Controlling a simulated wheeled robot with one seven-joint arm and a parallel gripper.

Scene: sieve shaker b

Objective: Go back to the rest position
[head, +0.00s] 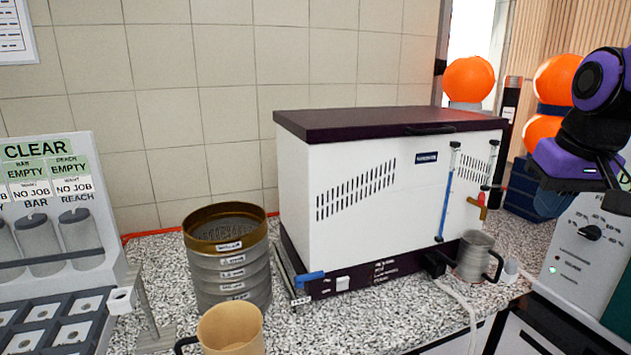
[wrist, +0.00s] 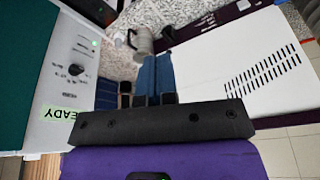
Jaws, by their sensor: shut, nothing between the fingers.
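My gripper (wrist: 155,60) is in the middle of the wrist view. Its two blue fingers are together with nothing between them. In the head view my purple and black arm is at the right edge, raised in front of the orange balls, and the fingertips are not clearly seen there. The gripper is apart from the white box-shaped machine with a dark lid (head: 390,190), which also shows at the right of the wrist view (wrist: 220,60).
A sieve stack (head: 230,275) and a tan mug (head: 231,330) stand left of the machine. A metal jug (head: 474,257) stands at its right front corner and in the wrist view (wrist: 142,42). A control panel (head: 590,255) is at the right, below my arm.

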